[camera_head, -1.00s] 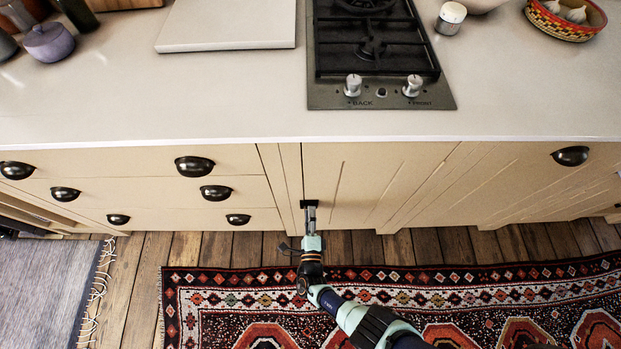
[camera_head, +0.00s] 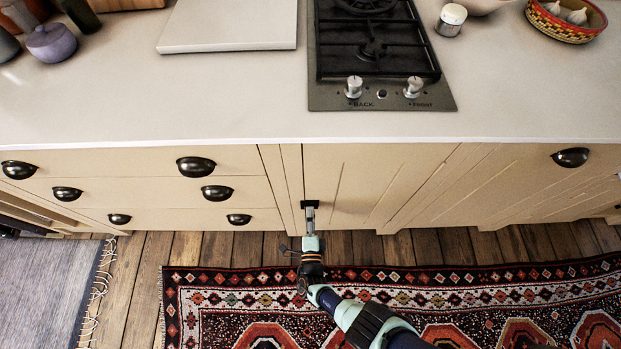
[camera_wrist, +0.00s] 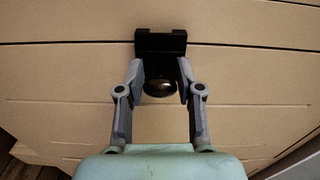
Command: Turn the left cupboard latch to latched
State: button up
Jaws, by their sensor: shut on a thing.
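The left cupboard latch (camera_head: 309,204) is a small black fitting on the cream cupboard front, at the upright seam left of the door below the hob. In the wrist view it is a black plate with a rounded dark knob (camera_wrist: 160,87) standing out from it. My gripper (camera_head: 310,213) reaches it from the front. In the wrist view its two grey fingers (camera_wrist: 161,76) stand on either side of the knob, shut on it. The far side of the latch is hidden, and I cannot tell from its look whether it is latched.
Drawers with dark cup pulls (camera_head: 196,165) are to the left of the latch. The cupboard door (camera_head: 375,180) is closed. The worktop edge (camera_head: 220,142) overhangs above my gripper, with the hob (camera_head: 380,60) on top. A patterned rug (camera_head: 240,300) lies on the wooden floor.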

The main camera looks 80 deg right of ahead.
jog(key=o, duration=1.2)
jog(key=shift+c, duration=0.2)
jog(key=v, duration=1.2)
